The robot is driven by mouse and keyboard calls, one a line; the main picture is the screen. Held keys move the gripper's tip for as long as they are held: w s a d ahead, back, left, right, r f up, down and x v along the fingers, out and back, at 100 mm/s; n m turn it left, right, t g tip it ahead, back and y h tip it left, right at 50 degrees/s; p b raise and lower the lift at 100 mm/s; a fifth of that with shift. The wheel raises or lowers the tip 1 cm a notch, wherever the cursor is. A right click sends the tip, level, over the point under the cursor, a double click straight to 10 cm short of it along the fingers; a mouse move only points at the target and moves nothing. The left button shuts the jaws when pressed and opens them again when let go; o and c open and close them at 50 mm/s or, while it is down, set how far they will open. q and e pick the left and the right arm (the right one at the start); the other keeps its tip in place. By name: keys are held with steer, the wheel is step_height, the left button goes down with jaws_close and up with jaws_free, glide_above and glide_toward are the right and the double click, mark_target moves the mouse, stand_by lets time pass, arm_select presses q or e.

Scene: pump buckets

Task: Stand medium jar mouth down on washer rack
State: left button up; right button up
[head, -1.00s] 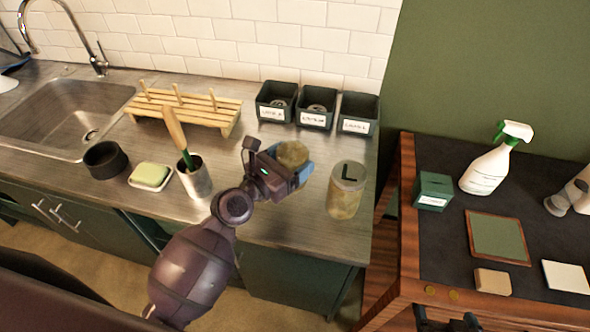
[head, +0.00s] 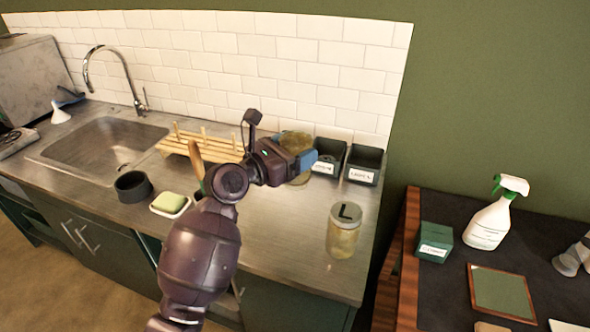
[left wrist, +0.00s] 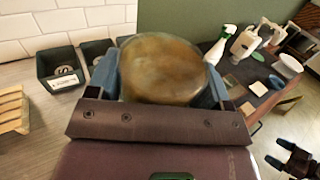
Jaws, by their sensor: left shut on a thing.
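My left gripper (head: 305,161) is shut on a jar (head: 296,142) with a cloudy amber-brown look, held in the air above the back of the counter, in front of the dark bins. In the left wrist view the jar (left wrist: 160,68) sits between the two blue fingers, its round brownish end facing the camera. Which end is its mouth I cannot tell. The wooden slatted rack with upright pegs (head: 181,150) stands left of the gripper, against the back wall, partly hidden by the arm. My right gripper (left wrist: 279,152) shows at the right edge of the left wrist view, fingers apart and empty.
A jar marked L (head: 344,231) stands on the counter at right. Dark labelled bins (head: 362,165) line the wall. A black bowl (head: 132,187), a soap dish (head: 170,204) and a sink (head: 105,146) lie left. A brush in a cup is mostly behind my arm.

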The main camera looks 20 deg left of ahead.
mark_target(295, 138)
arm_select(q)
steer(key=shift+r, duration=2.5)
